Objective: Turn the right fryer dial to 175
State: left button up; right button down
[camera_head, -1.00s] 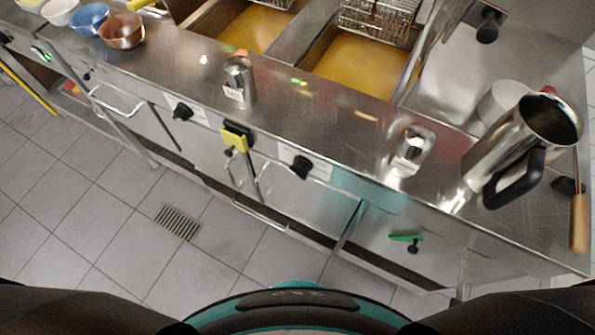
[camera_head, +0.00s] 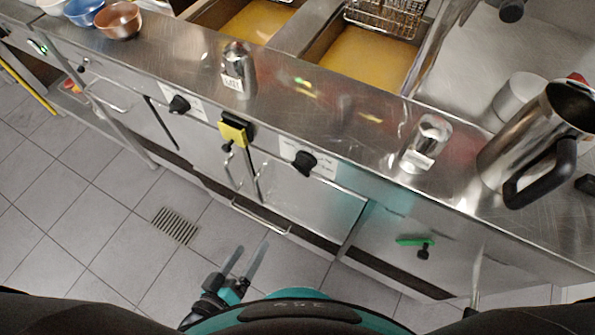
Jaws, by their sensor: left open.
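The right fryer dial (camera_head: 304,162) is a black knob on a white label plate on the steel front panel, below the right oil vat. A second black dial (camera_head: 179,104) sits on the same panel further left. The numbers on both plates are too small to read. My left gripper (camera_head: 252,263) is low at the bottom centre, over the floor in the picture. Its two grey fingers are apart with nothing between them, and it is clear of the right dial. My right gripper is not in view.
A door handle (camera_head: 260,217) and a green lever (camera_head: 415,241) are lower on the front. Salt and pepper shakers and a steel jug (camera_head: 522,140) stand on the counter. The floor before the fryer is clear.

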aim_at(297, 170)
pick_arm(q)
jog(key=d+r+n+t+h+b, duration=0.1)
jog(key=d+r+n+t+h, duration=0.2)
jog(key=r, duration=1)
jog(key=shift+m+t, duration=0.3)
jog(key=b+x, duration=0.2)
jog(key=x, duration=1.3)
jog(key=shift+s+d+f, duration=0.15)
jog(key=shift+d+f, duration=0.05)
jog(key=shift+w+d, duration=0.3)
jog(key=shift+w, duration=0.2)
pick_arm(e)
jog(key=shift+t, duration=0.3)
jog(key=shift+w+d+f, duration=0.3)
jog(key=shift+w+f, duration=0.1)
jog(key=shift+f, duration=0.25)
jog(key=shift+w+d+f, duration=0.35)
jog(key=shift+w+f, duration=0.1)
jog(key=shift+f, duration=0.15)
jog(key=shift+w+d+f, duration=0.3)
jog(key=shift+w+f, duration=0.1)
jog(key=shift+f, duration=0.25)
pick_arm(q)
jog(key=shift+c, duration=0.2)
jog(key=c, duration=1.3)
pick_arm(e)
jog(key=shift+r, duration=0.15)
